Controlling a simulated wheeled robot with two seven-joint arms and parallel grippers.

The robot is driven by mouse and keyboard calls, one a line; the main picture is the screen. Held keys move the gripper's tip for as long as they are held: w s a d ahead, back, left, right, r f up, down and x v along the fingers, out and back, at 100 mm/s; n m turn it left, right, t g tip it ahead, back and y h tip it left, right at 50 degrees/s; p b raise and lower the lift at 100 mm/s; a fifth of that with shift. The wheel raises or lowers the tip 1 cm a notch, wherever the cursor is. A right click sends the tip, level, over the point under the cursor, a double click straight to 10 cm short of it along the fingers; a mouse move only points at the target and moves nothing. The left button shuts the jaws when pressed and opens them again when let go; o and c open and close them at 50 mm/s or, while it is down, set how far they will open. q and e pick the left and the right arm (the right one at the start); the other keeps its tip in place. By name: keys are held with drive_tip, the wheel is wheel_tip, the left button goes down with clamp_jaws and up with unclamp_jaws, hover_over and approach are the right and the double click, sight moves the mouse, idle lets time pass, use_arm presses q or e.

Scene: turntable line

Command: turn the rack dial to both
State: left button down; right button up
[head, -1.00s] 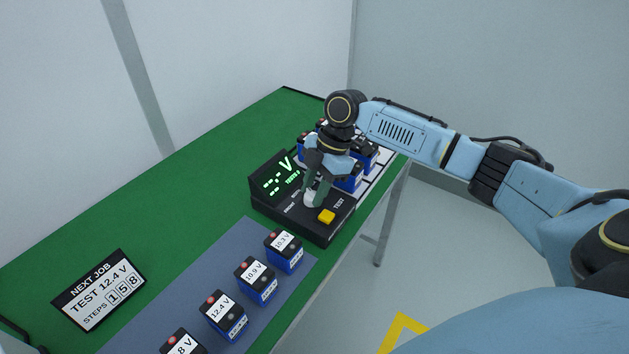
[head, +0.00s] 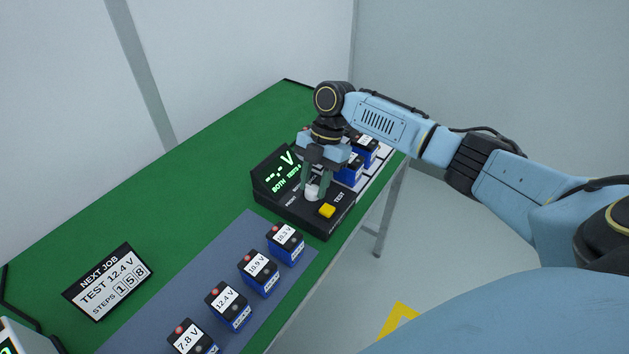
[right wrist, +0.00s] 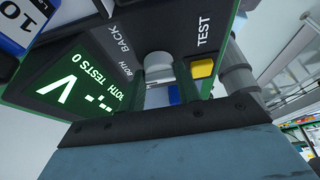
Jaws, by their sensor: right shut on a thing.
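The black tester (head: 284,212) stands on the green bench. Its white dial (head: 312,192) is on the top panel, left of the yellow TEST button (head: 327,210). My right gripper (head: 317,188) points down and is shut on the dial, which also shows between the fingers in the right wrist view (right wrist: 158,66). The labels BOTH and BACK show beside the dial in that view. The tester's display (head: 281,172) reads dashes, V, and BOTH TESTS, with a 0 in the right wrist view. The dial's pointer cannot be made out. My left gripper is not in view.
Several blue batteries, one marked 12.4 V (head: 228,303), stand on the grey-blue mat (head: 160,318). More batteries (head: 366,149) stand in the white-slotted rack behind the gripper. A NEXT JOB sign (head: 108,282) stands at left. The bench's middle left is clear.

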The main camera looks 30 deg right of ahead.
drive_tip(key=o, duration=1)
drive_tip(key=shift+p+v, duration=0.75)
drive_tip(key=shift+v, duration=0.1)
drive_tip(key=p+v, duration=0.5)
drive_tip(key=v, duration=0.1)
drive_tip(key=shift+r, duration=0.15)
drive_tip(key=shift+s, duration=0.1)
